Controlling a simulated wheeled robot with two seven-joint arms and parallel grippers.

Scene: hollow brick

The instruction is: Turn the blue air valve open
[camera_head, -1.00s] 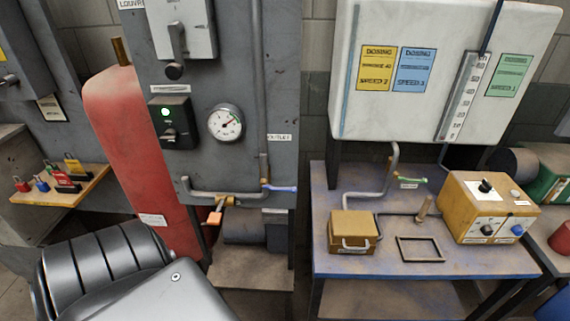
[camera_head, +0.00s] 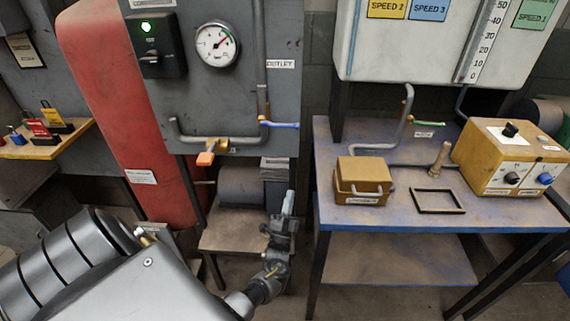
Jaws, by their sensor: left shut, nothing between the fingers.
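The blue valve handle (camera_head: 279,124) is a thin lever on the vertical outlet pipe, at the lower right of the grey panel. It points right, roughly level, across the pipe. An "OUTLET" label (camera_head: 281,64) sits above it. My left gripper (camera_head: 289,200) is below the valve, in front of the gap between the panel stand and the blue table. Its fingers point up and are shut and empty, apart from the handle. My right gripper is not in view.
An orange-handled valve (camera_head: 206,157) hangs left of the blue one. A round gauge (camera_head: 216,43) and a switch box with a green light (camera_head: 155,45) are above. A red tank (camera_head: 120,110) stands left. The blue table (camera_head: 400,215) on the right carries a small yellow box (camera_head: 362,178).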

